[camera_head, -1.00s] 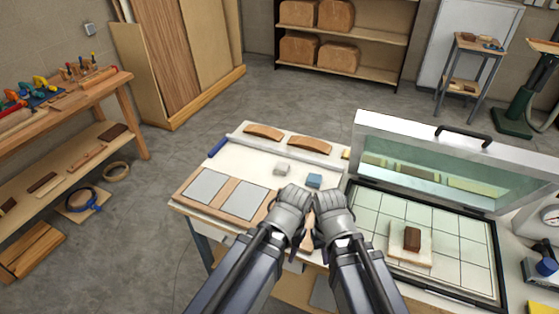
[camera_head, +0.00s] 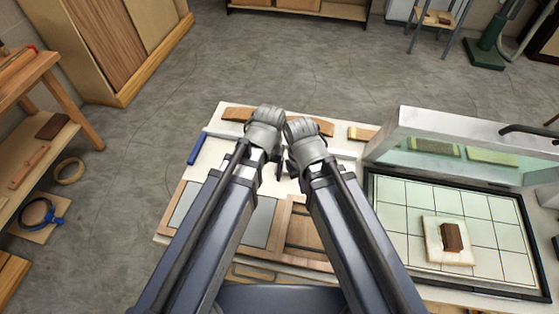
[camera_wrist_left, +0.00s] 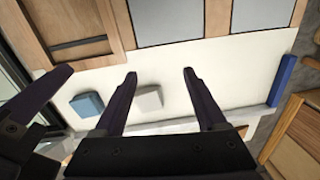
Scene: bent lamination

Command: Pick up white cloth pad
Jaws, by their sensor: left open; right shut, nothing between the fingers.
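A small off-white pad (camera_wrist_left: 148,98), which looks like the white cloth pad, lies on the white bench top in the left wrist view. My left gripper (camera_wrist_left: 160,72) is open and empty above the bench, its two dark fingers apart. The pad shows between these fingers, nearer the left one; the height gap is hard to judge. In the head view my arms hide the pad. My right gripper (camera_wrist_left: 60,74) is shut and empty, close beside the left one. A blue block (camera_wrist_left: 87,104) lies next to the pad.
A blue roller (camera_head: 197,149) lies at the bench's left edge. Curved wood pieces (camera_head: 237,114) lie at its back. Grey panels in a wooden frame (camera_head: 279,224) are near me. At right, an open-lidded press (camera_head: 487,207) holds a brown block (camera_head: 452,237) on a pale square.

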